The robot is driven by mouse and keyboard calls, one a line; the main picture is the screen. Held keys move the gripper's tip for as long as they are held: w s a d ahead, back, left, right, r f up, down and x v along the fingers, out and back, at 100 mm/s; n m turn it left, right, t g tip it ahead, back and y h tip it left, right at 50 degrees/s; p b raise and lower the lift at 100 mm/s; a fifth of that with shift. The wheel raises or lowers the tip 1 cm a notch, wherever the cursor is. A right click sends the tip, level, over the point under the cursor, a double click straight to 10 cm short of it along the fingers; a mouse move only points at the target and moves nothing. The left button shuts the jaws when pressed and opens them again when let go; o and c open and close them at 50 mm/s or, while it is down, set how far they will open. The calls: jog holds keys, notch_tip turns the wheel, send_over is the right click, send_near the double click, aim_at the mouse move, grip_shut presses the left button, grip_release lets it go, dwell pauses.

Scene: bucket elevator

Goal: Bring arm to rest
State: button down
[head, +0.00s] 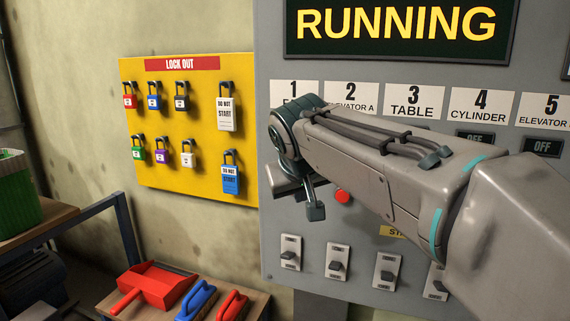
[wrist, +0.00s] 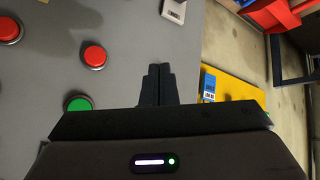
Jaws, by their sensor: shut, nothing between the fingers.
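My arm reaches in from the right of the head view across the grey control panel (head: 275,240). My gripper (head: 315,211) is in front of the panel's left part, partly hidden by my own wrist. In the wrist view my gripper (wrist: 157,70) has its two dark fingers together, with nothing between them. Behind the fingers is the bare grey panel face (wrist: 130,35). No contact with the panel can be made out.
The panel has a RUNNING display (head: 395,22), switches (head: 338,262), red buttons (wrist: 94,56) and a green button (wrist: 78,103). A yellow lockout board (head: 190,100) with padlocks hangs left. A red dustpan (head: 155,285) and brushes (head: 197,300) lie on a low bench.

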jog(key=s+d+f+m+g, duration=0.1)
jog(key=s+d+f, duration=0.3)
jog(key=s+f, duration=0.3)
jog(key=s+d+f+m+g+p, duration=0.1)
jog(key=s+d+f+g, duration=0.1)
jog(key=s+f, duration=0.4)
jog(key=s+d+f+m+g+p, duration=0.1)
jog(key=s+d+f+g, duration=0.1)
jog(key=s+d+f, duration=0.3)
notch_tip(320, 180, down, 3)
jog(key=s, duration=0.2)
jog(key=shift+s+d+r+y, duration=0.15)
jog(key=shift+s+d+y, duration=0.15)
jog(key=shift+s+d, duration=0.1)
jog(key=shift+a, duration=0.1)
dwell(0.9)
